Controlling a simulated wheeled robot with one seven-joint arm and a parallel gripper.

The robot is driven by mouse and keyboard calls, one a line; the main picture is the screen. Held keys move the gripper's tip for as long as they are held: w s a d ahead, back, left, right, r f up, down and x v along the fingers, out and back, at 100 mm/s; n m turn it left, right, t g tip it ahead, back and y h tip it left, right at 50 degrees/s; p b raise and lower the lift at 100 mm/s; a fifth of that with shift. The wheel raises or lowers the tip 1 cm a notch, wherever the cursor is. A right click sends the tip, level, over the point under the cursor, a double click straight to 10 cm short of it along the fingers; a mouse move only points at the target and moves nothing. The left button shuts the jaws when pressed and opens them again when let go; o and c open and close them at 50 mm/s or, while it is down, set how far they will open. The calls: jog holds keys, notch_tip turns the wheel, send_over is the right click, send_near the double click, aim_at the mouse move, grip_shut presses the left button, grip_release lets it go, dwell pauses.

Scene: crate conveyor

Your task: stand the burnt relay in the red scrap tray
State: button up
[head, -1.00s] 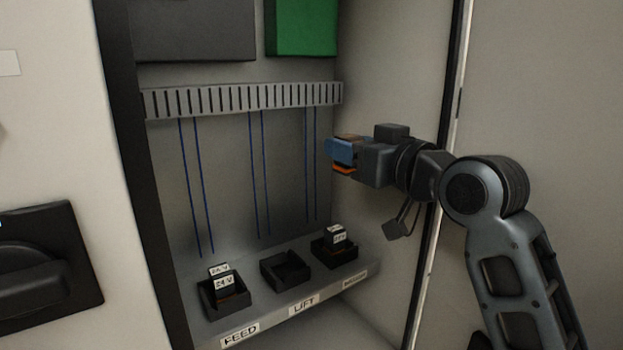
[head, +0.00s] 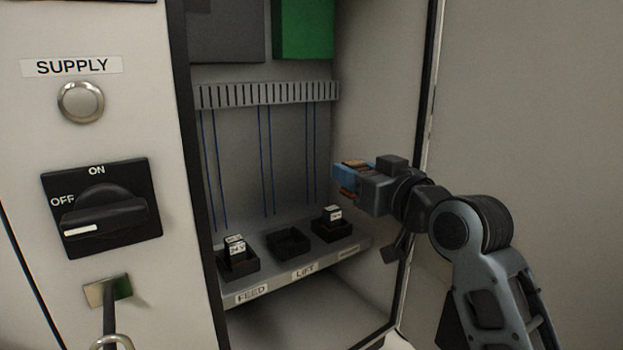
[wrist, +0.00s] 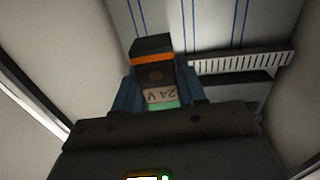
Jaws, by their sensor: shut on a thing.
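My gripper (head: 344,177) is shut on the burnt relay and holds it in the air at the right side of the open cabinet. The relay (wrist: 154,74) shows between the blue fingers in the wrist view. It has a dark end, an orange band, a dark round scorch mark and an upside-down "24 V" label. In the head view the fingers mostly hide it. The red scrap tray is not in view.
Below are the FEED socket (head: 250,268) with a relay, the empty LIFT socket (head: 288,249), and a right socket (head: 333,236) with a relay. A rotary switch (head: 100,215) points to OFF. The SUPPLY lamp (head: 81,102) looks unlit. The cabinet's right wall (head: 385,110) is close to my arm.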

jog(key=s+d+f+m+t+h, duration=0.1)
jog(key=d+f+m+h, duration=0.15)
jog(key=f, duration=0.85)
jog(key=s+d+f+m+t+h, duration=0.1)
jog(key=d+f+h, duration=0.2)
jog(key=f, duration=0.9)
jog(key=s+d+f+m+h, duration=0.15)
jog(key=s+d+f, duration=0.25)
jog(key=s+f, duration=0.6)
jog(key=s+d+f+m+h, duration=0.15)
jog(key=s+d+f, duration=0.35)
jog(key=s+f, duration=0.5)
notch_tip(320, 180, down, 11)
jog(key=w+b, duration=0.2)
jog(key=b, duration=0.8)
jog(key=shift+f+n, duration=0.2)
jog(key=shift+n, duration=0.15)
jog(key=shift+a, duration=0.15)
